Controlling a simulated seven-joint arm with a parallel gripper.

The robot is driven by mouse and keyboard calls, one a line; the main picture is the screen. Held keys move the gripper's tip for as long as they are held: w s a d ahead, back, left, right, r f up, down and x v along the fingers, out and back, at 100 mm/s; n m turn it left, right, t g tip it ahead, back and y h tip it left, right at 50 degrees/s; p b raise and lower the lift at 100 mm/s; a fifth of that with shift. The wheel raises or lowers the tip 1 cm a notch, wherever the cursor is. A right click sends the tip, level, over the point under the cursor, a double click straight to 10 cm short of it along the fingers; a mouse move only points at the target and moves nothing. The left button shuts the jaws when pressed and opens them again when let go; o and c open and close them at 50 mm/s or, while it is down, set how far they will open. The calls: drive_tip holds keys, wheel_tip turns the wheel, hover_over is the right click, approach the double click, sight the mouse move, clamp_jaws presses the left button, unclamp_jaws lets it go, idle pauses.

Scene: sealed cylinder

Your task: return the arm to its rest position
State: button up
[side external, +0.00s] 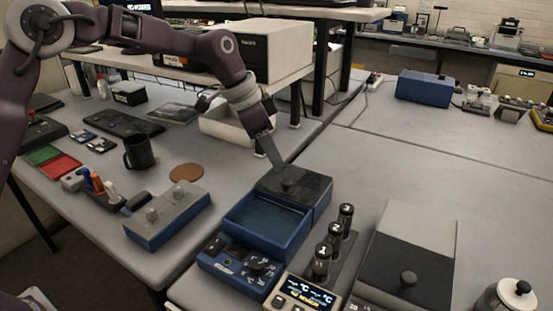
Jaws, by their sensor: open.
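The blue device (243,264) has an open basin (265,222) that looks empty. Right of it, black cylinders labelled 1 (321,262), 2 (335,236) and 3 (345,216) stand upright in a row. My arm reaches in from the upper left.
A lit display panel (306,292) is at front. A grey box with a dark, knobbed lid (405,265) stands right. A grey-blue box (168,216), brown coaster (187,172) and black mug (139,153) lie left. A shelf (318,70) stands behind my arm. The right table (440,170) is largely clear.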

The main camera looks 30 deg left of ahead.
drive_tip(key=s+a+r+n+t+y, duration=0.1)
drive_tip(key=s+a+r+n, duration=0.1)
drive_tip(key=s+r, duration=0.35)
drive_tip(key=s+a+r+n+y, duration=0.1)
drive_tip(key=s+a+r, duration=0.1)
drive_tip(key=s, duration=0.6)
drive_tip(key=s+a+r+n+t+y, duration=0.1)
drive_tip(key=s+a+r+n, duration=0.15)
drive_tip(key=s, duration=0.45)
drive_tip(key=s+a+f+n, duration=0.1)
drive_tip(key=s, duration=0.7)
drive_tip(key=s+a+f+n, duration=0.2)
drive_tip(key=s, duration=0.6)
drive_tip(key=shift+a+f, duration=0.15)
drive_tip(key=shift+a, duration=0.1)
